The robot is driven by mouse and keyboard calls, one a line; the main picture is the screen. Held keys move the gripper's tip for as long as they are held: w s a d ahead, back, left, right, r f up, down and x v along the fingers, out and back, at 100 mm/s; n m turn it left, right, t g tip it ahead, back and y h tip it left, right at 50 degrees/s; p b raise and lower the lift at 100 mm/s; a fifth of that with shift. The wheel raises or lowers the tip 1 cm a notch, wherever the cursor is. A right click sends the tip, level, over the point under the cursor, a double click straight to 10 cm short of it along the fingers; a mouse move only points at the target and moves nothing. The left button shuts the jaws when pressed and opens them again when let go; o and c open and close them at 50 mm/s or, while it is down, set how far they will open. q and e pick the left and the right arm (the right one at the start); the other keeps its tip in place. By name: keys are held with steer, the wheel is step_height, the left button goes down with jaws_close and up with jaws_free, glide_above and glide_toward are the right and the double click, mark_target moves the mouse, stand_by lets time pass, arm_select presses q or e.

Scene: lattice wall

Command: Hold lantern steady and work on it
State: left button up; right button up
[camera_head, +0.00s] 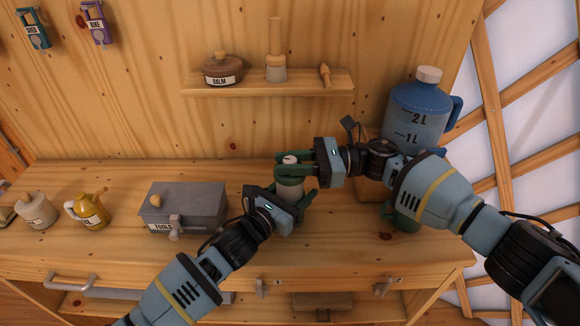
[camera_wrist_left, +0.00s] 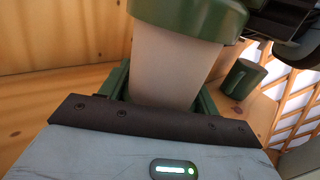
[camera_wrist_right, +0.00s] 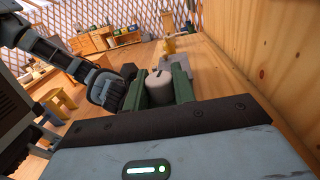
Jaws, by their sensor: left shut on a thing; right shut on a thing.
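The lantern (camera_head: 289,187) stands upright over the workbench, with a pale cylindrical body and a green collar. In the left wrist view its pale body (camera_wrist_left: 175,65) and green collar (camera_wrist_left: 188,14) show close up. My left gripper (camera_head: 291,203) is shut on the body from the front. My right gripper (camera_head: 295,164) is shut at the lantern's top from the right. In the right wrist view a pale round top piece (camera_wrist_right: 159,88) with a dark slot sits between the green fingers. The lantern's base is largely hidden by the left gripper.
A grey toolbox (camera_head: 188,208) and a yellow oil can (camera_head: 88,211) stand left on the bench. A blue jug (camera_head: 414,112) stands at the back right. A green cylinder (camera_wrist_left: 243,78) stands right of the lantern. A shelf (camera_head: 262,88) hangs on the wall above.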

steer(key=shift+r+n+g, duration=0.1)
steer(key=shift+n+g, duration=0.3)
steer(key=shift+g, duration=0.4)
steer(key=o, duration=1.3)
steer(key=shift+o, duration=0.2)
steer(key=d, duration=0.6)
steer(key=shift+w, duration=0.45)
